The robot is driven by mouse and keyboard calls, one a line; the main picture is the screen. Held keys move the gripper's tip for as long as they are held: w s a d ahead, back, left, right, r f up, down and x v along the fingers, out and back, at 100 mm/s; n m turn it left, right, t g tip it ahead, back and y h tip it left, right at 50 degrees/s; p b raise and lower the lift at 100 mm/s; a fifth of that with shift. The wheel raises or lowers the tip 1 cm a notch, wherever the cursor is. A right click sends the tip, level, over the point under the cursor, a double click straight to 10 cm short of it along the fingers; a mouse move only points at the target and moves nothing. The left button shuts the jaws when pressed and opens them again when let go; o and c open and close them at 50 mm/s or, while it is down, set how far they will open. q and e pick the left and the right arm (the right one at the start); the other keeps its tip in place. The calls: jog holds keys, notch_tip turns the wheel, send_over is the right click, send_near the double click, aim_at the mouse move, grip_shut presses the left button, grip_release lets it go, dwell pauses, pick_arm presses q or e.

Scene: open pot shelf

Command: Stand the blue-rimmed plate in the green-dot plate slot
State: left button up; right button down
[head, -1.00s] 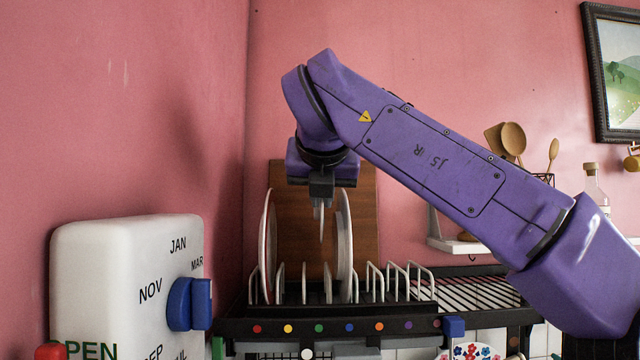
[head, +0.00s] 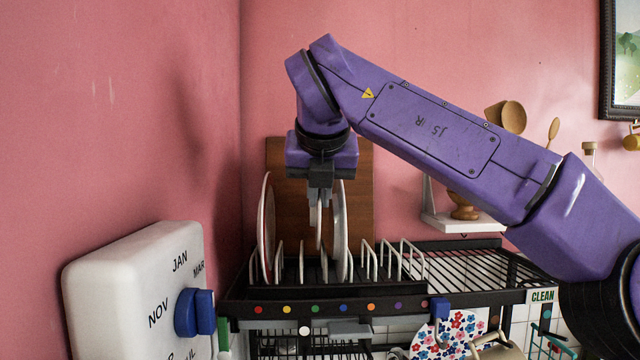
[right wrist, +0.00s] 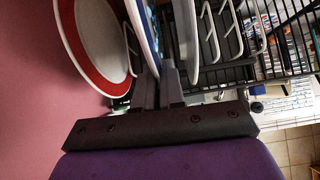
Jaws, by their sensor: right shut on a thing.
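My right gripper (head: 320,212) points down over the rack of plate slots. It is shut on the blue-rimmed plate. In the right wrist view the plate (right wrist: 149,42) shows nearly edge-on at the fingers, with a thin blue band. In the head view the plate is too thin and covered to make out clearly. The gripper is roughly above the green dot (head: 315,309) on the rack's front rail. I cannot tell if the plate touches the rack's bottom. My left gripper is not in view.
A red-rimmed plate (right wrist: 92,45) stands to the left; it also shows in the head view (head: 266,230). A pale plate (head: 343,230) stands close right of the gripper. Wire dividers (head: 412,262) are empty farther right. A wooden board (head: 290,160) is behind.

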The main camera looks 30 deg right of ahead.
jog(key=shift+w+f+b, duration=0.15)
jog(key=shift+f+b, duration=2.05)
jog(key=shift+f, duration=0.5)
jog(key=shift+f, duration=0.3)
jog(key=c, duration=1.1)
grip_release()
jog(key=shift+c, duration=0.2)
jog(key=shift+a, duration=0.1)
send_near(318, 235)
jog(key=shift+v, duration=1.15)
